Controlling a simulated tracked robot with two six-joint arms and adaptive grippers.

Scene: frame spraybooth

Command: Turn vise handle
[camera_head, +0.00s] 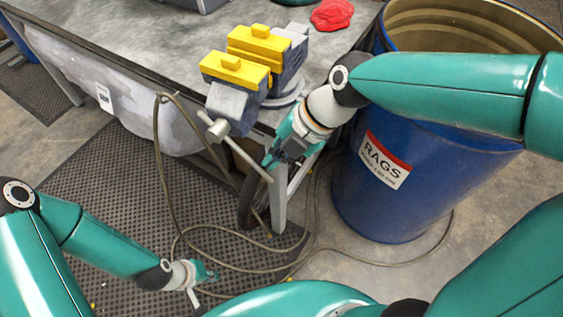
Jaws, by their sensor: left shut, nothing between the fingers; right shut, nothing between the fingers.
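The bench vise (232,102) is grey-blue with yellow jaw covers (235,68) and sits at the table's front corner. Its handle (245,158) is a thin metal bar through the screw end, slanting down to the right below the table edge. My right gripper (268,161) is shut and empty, pointing down-left close to the lower end of the handle. I cannot tell whether it touches the bar. My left gripper (212,277) is shut and empty, low over the floor mat, well below and apart from the vise.
A blue barrel (350,205) labelled RAGS stands right of the table, beneath my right arm. A cable (160,150) hangs from near the table edge and loops across the floor. A red rag (332,14) lies on the grey table (150,40). A perforated mat (110,190) covers the floor.

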